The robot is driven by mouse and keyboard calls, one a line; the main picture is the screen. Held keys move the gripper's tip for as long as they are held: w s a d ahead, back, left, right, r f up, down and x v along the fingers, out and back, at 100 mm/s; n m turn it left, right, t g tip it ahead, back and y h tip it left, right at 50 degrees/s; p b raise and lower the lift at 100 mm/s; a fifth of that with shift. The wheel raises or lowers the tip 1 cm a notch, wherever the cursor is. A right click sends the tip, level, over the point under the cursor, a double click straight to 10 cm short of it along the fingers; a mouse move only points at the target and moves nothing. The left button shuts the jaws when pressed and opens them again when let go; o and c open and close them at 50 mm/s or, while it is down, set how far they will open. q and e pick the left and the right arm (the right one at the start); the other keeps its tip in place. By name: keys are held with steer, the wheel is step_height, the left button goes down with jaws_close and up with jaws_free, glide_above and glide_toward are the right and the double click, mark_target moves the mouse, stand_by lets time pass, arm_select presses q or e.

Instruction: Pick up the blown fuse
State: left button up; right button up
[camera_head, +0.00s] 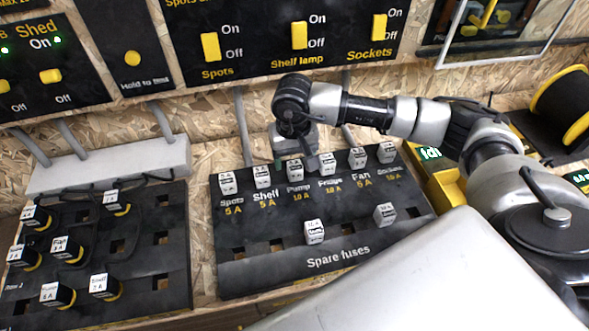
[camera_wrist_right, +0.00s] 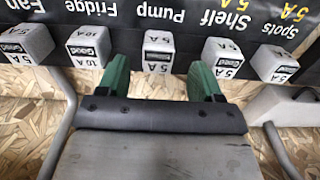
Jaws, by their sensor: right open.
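The fuse panel (camera_head: 268,262) holds a row of white block fuses labelled Spots, Shelf, Pump, Fridge, Fan and Sockets. My right gripper (camera_head: 297,162) is open over the back edge of this row, at the Pump fuse (camera_head: 295,170). In the right wrist view, my right gripper (camera_wrist_right: 160,78) has its green fingers apart, with the Pump fuse (camera_wrist_right: 158,52) between and just beyond them. The Fridge fuse (camera_wrist_right: 89,46) and Shelf fuse (camera_wrist_right: 222,58) are on either side. Some fuses read "Good"; I cannot read which is blown. My left gripper is out of view.
Two spare fuses, one nearer (camera_head: 314,232) and one at right (camera_head: 385,214), stand in the panel's Spare fuses row. A second panel (camera_head: 130,282) with several black-and-yellow fuses lies left. Grey conduits (camera_head: 243,125) rise behind the row. A yellow device (camera_head: 443,187) stands right.

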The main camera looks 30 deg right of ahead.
mark_target(295, 165)
step_height(295, 165, down, 4)
steer(key=shift+s+d+r, duration=0.1)
steer(key=shift+s+d, duration=0.05)
steer(key=shift+f+p, duration=0.3)
steer(key=shift+f, duration=0.2)
steer(key=c, duration=1)
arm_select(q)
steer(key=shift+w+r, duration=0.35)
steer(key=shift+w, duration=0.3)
arm_select(e)
steer(key=shift+r, duration=0.15)
